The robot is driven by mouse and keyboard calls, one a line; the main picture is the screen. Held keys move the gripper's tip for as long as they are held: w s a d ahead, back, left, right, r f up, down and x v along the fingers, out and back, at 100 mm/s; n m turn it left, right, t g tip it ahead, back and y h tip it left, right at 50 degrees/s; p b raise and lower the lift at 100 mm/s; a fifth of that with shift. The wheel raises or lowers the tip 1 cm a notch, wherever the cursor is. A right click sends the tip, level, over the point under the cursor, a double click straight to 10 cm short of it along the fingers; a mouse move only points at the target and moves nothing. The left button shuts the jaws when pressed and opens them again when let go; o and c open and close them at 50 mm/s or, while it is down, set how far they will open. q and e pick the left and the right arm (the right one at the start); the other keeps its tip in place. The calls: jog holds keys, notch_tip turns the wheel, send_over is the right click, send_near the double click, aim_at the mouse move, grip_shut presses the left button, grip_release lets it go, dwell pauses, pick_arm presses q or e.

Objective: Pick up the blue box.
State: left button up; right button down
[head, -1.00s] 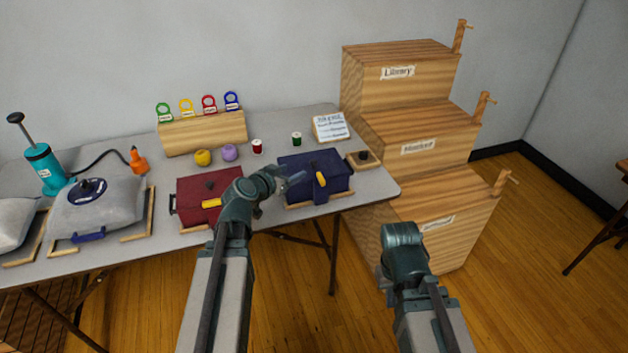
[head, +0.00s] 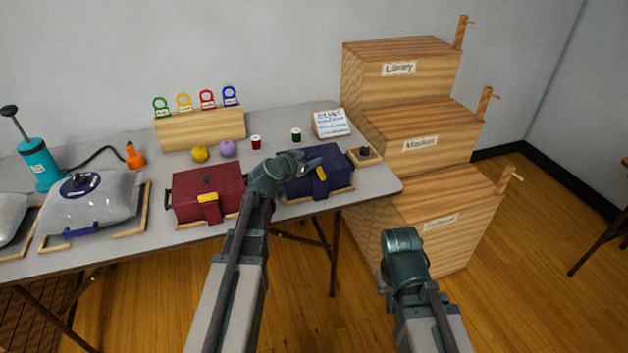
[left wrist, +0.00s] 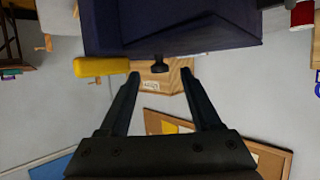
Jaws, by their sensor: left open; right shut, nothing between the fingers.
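The blue box (head: 325,182) stands near the right end of the table, with a yellow latch (head: 321,173) on its front. It fills the top of the left wrist view (left wrist: 185,30). My left gripper (head: 312,163) is open over the left part of the box lid. In the left wrist view its fingertips (left wrist: 158,73) are spread on either side of a small black knob (left wrist: 160,66) at the box, with nothing gripped. The yellow latch lies left of the fingers. My right arm hangs in front of the table; its gripper fingers are hidden.
A red box (head: 190,199) stands just left of the blue one. A small wooden tray (head: 373,159) is close on its right. Thread spools (head: 296,134) and a sign (head: 331,123) stand behind. Stepped wooden bins (head: 420,125) rise right of the table.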

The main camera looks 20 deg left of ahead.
pick_arm(q)
jog(key=shift+x, duration=1.2)
jog(key=shift+s, duration=0.15)
grip_shut()
